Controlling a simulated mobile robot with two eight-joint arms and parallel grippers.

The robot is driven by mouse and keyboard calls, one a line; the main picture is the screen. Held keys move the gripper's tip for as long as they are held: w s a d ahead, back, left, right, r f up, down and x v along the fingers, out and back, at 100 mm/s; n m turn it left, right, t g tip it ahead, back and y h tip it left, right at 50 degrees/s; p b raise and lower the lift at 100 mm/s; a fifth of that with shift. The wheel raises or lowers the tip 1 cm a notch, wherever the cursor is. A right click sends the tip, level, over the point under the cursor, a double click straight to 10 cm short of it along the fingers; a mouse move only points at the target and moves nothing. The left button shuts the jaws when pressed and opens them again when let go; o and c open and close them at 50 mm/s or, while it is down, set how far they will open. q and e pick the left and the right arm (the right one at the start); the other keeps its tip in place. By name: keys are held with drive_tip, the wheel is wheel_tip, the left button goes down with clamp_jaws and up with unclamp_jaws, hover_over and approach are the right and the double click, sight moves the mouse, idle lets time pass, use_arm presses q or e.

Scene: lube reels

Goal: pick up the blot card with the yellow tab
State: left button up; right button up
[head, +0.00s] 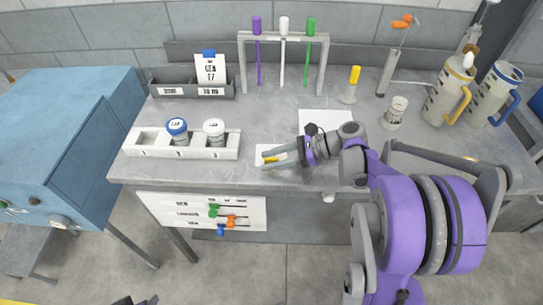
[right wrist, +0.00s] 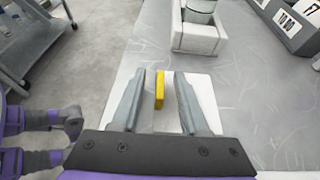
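The blot card (head: 264,151) is a white card lying flat near the front edge of the grey bench, with a yellow tab (head: 271,160) standing on it. In the right wrist view the yellow tab (right wrist: 159,90) stands upright between the two fingers, with a gap on each side; the white card (right wrist: 203,98) lies beneath. My right gripper (head: 279,155) is open and low over the card, its fingers hiding part of it. At the bottom edge of the head view only a small dark piece shows, perhaps my left gripper (head: 136,301); its fingers cannot be made out.
A white rack (head: 222,153) with two lidded jars stands left of the card. Behind are a labelled grey tray (head: 190,91), a stand (head: 242,65) with coloured rods, and a yellow-topped bottle (head: 350,92). Another white sheet (head: 313,116) lies behind my right gripper. Jugs stand at right.

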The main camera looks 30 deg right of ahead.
clamp_jaws()
